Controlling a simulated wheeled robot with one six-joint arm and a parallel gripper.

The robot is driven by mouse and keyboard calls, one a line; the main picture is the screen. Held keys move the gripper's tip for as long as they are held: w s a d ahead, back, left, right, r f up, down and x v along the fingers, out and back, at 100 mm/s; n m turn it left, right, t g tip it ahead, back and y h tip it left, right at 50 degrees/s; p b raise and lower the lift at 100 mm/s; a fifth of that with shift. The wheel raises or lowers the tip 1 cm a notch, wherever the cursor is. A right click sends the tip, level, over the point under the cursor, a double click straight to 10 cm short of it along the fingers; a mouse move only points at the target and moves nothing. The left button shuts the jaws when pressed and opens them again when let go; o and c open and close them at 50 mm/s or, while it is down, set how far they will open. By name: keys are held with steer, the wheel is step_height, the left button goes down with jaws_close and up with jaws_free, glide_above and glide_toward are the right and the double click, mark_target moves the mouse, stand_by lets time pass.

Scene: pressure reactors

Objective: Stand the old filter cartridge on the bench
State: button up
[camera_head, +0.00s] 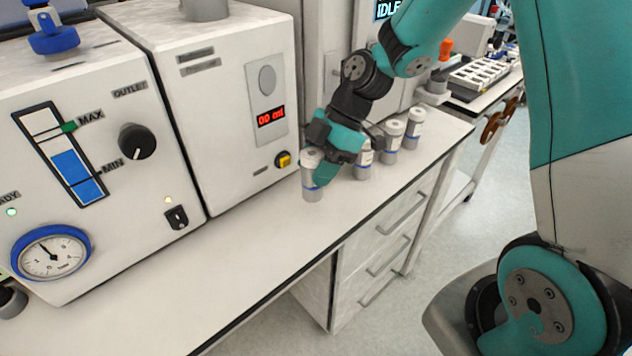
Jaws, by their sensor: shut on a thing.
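My gripper (318,165) is shut on a filter cartridge (312,188), a small grey-white cylinder with a blue band. The cartridge is upright, at or just above the bench top (262,235); I cannot tell whether its base touches. My gripper hides part of its upper side. Three similar cartridges stand in a row behind and to the right: one close by my gripper (363,165), one in the middle (391,142) and one farthest right (413,127). No marking shows which one is old.
A white machine with a red display (271,117) stands just left of my gripper. Another machine with a gauge (51,253) fills the left. The bench front edge drops to drawers (385,245). The bench top in front of the held cartridge is clear.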

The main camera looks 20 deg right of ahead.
steer(key=shift+f, duration=2.05)
steer(key=shift+f, duration=0.1)
steer(key=o, duration=1.1)
steer(key=s+v, duration=0.1)
steer(key=v, duration=1.1)
steer(key=s+a+r+m, duration=0.2)
steer(key=s+a+m, duration=0.1)
steer(key=s, duration=0.3)
steer(key=s+a+r+m+h, duration=0.1)
steer(key=s+a+r+m, duration=0.1)
steer(key=s+a+m, duration=0.2)
steer(key=s+a+r+m+h, duration=0.1)
steer(key=s+a+m, duration=0.3)
steer(key=s, duration=0.5)
steer(key=shift+a+r+m+t+b, duration=0.3)
steer(key=shift+r+m+t, duration=0.1)
steer(key=shift+r+m, duration=0.25)
